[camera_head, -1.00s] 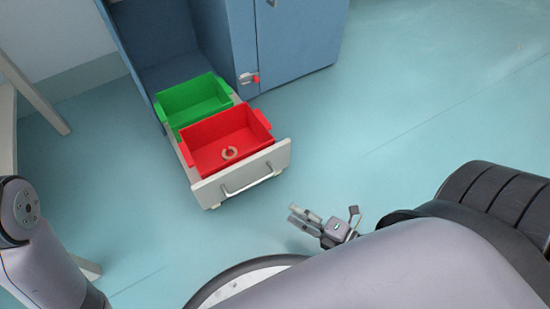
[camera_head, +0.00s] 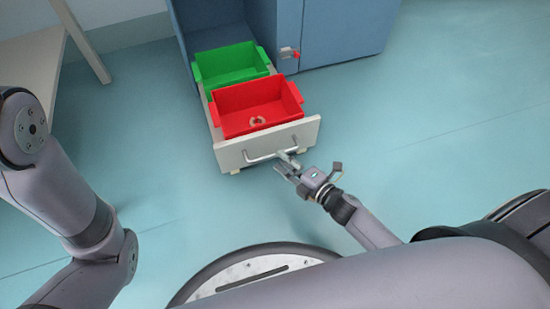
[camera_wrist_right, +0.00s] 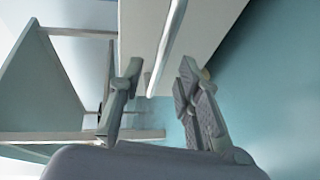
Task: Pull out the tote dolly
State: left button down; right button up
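The tote dolly (camera_head: 302,133) is a pale, low carrier with a metal bar handle (camera_head: 262,157) on its front panel. It sticks out of the blue cabinet and carries a green tote (camera_head: 230,63) behind a red tote (camera_head: 252,103). My right gripper (camera_head: 284,163) is at the right end of the handle. In the right wrist view the fingers of my right gripper (camera_wrist_right: 161,66) are apart, with the handle (camera_wrist_right: 168,45) running just ahead of the gap. I cannot tell whether they touch it. My left arm shows at the left, but its gripper is out of view.
A ring-shaped item (camera_head: 257,122) lies in the red tote. The blue cabinet (camera_head: 345,32) stands behind and to the right, with a small red-tipped latch (camera_head: 291,53). A pale table (camera_head: 35,62) stands at the left. The floor right of the dolly is clear.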

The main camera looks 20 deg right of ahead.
jog(key=shift+b+x, duration=0.65)
jog(key=shift+x, duration=1.55)
grip_shut()
